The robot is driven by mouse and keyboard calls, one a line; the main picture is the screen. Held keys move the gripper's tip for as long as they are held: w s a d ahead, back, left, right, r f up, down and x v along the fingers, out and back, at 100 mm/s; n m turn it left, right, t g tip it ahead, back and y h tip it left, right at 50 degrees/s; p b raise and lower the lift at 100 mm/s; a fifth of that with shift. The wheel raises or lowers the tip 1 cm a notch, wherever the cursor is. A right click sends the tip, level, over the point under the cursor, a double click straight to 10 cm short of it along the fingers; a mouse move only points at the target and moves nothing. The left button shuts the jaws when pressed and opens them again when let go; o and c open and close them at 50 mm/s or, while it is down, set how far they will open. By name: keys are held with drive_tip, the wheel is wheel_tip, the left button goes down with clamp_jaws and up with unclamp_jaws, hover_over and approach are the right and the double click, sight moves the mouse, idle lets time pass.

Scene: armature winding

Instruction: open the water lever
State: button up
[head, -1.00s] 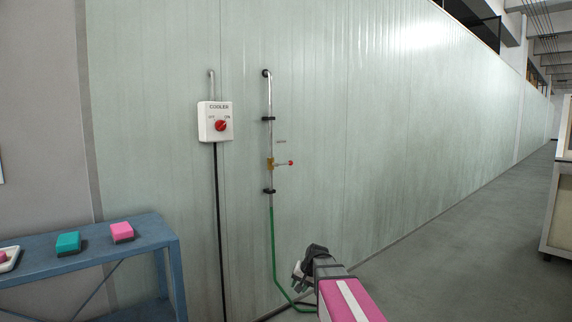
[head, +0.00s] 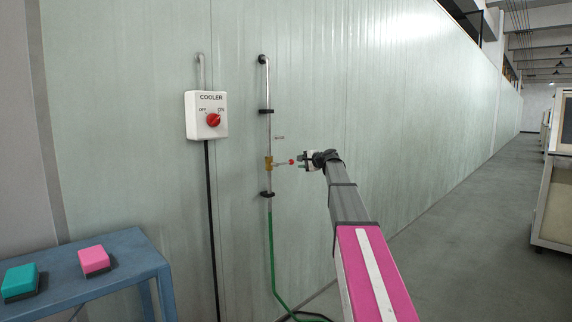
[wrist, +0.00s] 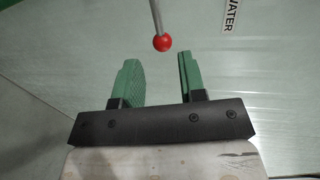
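The water lever (head: 283,163) is a thin metal rod with a red ball at its end. It sticks out to the right from a brass valve (head: 268,163) on the wall pipe. In the wrist view the red ball (wrist: 162,42) hangs just beyond the fingertips, roughly in line with the gap. My gripper (head: 301,162) is just right of the ball. In the wrist view my gripper (wrist: 158,72) is open, its two green fingers apart with nothing between them. A WATER label (wrist: 231,16) is on the wall at the upper right of the wrist view.
A white cooler box (head: 206,115) with a red knob is on the wall left of the pipe. A green hose (head: 271,250) runs down from the pipe. A blue table (head: 120,262) with sponge-like blocks stands at lower left.

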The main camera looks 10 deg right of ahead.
drive_tip(key=x, duration=1)
drive_tip(key=shift+w+a+f, duration=0.15)
drive_tip(key=shift+a+f, duration=0.05)
clamp_jaws()
